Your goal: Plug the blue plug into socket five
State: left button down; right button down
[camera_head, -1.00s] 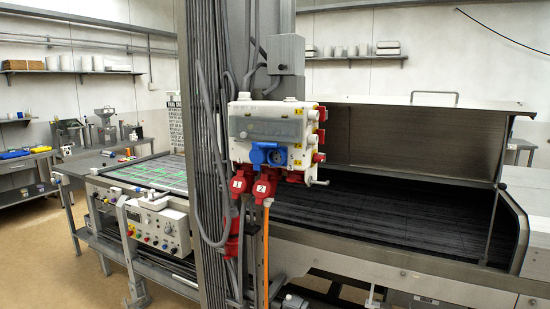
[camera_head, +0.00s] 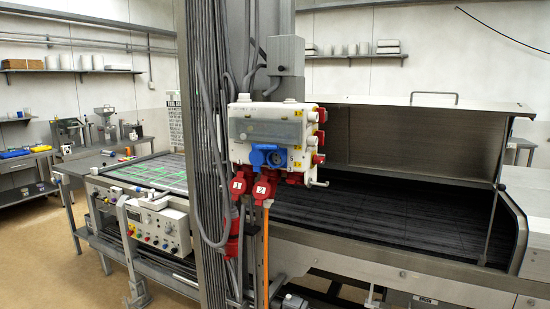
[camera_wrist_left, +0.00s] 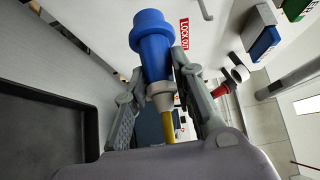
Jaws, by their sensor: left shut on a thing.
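In the left wrist view my left gripper (camera_wrist_left: 162,98) is shut on the blue plug (camera_wrist_left: 156,50). The plug's wide blue end points away from the gripper, and its grey collar lies between the fingers with a yellow cable behind it. In the head view the white socket box (camera_head: 243,150) hangs on the grey column. A blue socket (camera_head: 264,156) with its lid raised sits at the box's lower front, beside a small mark that looks like a 5. Neither gripper nor the plug shows in the head view.
Red plugs (camera_head: 262,189) fill the sockets under the box, with an orange cable hanging down. More red sockets line its right side. The dryer hood (camera_head: 420,145) stands to the right. In the wrist view a dark tray (camera_wrist_left: 45,130) lies at left and a red "LOCK OFF" label (camera_wrist_left: 185,33) near the plug.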

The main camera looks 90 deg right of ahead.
pick_arm(q)
jog(key=shift+w+d+p+v, duration=0.1)
jog(key=shift+d+v, duration=0.05)
jog(key=shift+v, duration=0.8)
jog(key=shift+w+d+p+v, duration=0.1)
jog(key=shift+d+p+v, duration=0.1)
jog(key=shift+v, duration=0.75)
jog(key=shift+w+d+p+v, duration=0.1)
jog(key=shift+d+v, duration=0.05)
jog(key=shift+v, duration=0.8)
